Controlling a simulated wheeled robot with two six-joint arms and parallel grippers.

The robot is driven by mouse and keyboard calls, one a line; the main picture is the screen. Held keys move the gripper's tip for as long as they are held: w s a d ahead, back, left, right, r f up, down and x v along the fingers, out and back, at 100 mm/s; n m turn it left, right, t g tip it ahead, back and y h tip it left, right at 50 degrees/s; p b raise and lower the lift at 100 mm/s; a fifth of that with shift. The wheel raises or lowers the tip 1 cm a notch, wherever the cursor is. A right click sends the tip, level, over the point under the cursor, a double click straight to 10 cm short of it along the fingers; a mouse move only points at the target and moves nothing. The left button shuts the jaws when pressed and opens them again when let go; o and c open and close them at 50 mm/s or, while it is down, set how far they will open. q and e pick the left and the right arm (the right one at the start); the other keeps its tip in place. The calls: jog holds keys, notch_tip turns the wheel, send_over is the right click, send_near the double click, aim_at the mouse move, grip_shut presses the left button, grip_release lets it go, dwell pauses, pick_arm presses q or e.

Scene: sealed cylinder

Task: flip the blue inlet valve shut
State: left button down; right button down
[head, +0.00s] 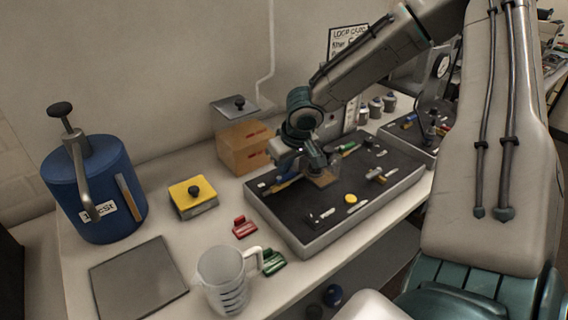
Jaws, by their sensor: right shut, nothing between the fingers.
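My right gripper (320,174) reaches in from the right and is shut and empty, low over the left part of a dark-lined tray (344,232). Yellow and blue pieces (284,183) show just left of its fingers, partly hidden by it. I cannot tell whether one of them is the blue inlet valve, or how any valve lever is turned. A blue cylinder (92,180) with a dark knob on top and a metal handle stands at the far left, well away from the gripper. My left gripper is not in view.
A yellow-topped block (194,196), a red piece (243,228), a green piece (272,262) and a clear measuring jug (222,280) stand left of the tray. A cardboard box (243,147) is behind. A grey plate (136,279) lies front left. A second tray (413,137) is at the back right.

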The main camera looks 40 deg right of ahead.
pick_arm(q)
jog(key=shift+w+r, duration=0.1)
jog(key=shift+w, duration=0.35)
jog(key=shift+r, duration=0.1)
pick_arm(e)
jog(key=shift+s, duration=0.2)
